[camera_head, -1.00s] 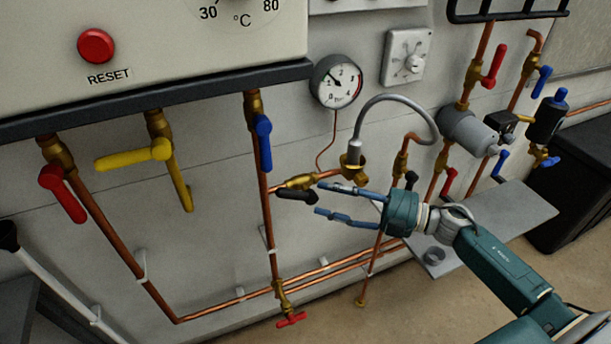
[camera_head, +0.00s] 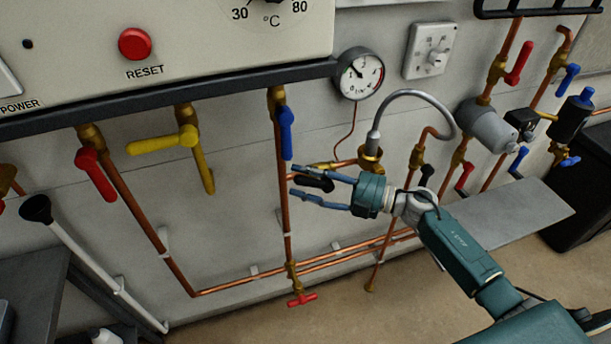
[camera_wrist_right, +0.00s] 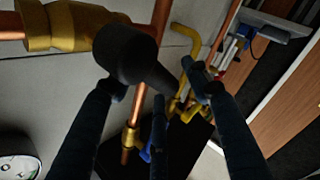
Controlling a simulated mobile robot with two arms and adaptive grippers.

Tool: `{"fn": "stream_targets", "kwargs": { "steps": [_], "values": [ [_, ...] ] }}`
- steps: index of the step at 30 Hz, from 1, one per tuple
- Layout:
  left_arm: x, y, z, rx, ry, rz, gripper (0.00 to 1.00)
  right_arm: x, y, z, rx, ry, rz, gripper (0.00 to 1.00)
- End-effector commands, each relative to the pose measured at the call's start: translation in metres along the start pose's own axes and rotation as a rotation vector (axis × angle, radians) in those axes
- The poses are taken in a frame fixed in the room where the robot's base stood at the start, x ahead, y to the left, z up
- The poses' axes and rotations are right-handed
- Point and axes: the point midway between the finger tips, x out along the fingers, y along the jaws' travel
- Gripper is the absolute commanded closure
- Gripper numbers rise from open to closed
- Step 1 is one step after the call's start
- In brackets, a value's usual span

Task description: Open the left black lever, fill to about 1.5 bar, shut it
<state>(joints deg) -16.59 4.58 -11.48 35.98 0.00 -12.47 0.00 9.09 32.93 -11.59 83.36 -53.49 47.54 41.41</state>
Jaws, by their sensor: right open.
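The left black lever (camera_head: 312,184) sits on a brass valve below the gauge, pointing roughly along its pipe. My right gripper (camera_head: 294,181) is open, its blue fingers reaching in from the right, one above and one below the lever. In the right wrist view the black lever (camera_wrist_right: 128,52) is large, between the spread fingers (camera_wrist_right: 152,85); I cannot tell whether they touch it. The pressure gauge (camera_head: 360,74) has its needle pointing up-left, too small to read exactly. A second black lever (camera_head: 427,172) is further right, behind my gripper. My left gripper is not in view.
A blue lever (camera_head: 286,132) hangs just left of the fingers. A grey flexible hose (camera_head: 425,95) arches above my gripper. A grey shelf (camera_head: 520,213) lies to the right. Red levers (camera_head: 95,174) and yellow levers (camera_head: 165,143) are at the left.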

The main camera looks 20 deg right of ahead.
Motion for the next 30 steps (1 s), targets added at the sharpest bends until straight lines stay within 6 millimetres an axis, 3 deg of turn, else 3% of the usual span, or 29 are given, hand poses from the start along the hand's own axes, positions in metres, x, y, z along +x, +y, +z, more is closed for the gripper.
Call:
{"fn": "stream_targets", "kwargs": {
  "steps": [5, 12, 23, 30],
  "values": [
    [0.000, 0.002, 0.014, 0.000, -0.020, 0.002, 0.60, 0.000, 0.000, 0.000, 0.000, 0.000, 0.000, 0.53],
    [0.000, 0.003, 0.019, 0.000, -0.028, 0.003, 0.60, 0.000, 0.000, 0.000, 0.000, 0.000, 0.000, 0.98],
    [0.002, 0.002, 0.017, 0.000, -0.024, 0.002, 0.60, -0.001, 0.000, 0.001, 0.009, 0.005, 0.007, 1.00],
    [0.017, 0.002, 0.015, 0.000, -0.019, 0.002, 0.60, -0.004, 0.003, 0.002, 0.062, 0.050, 0.055, 1.00]
  ]
}}
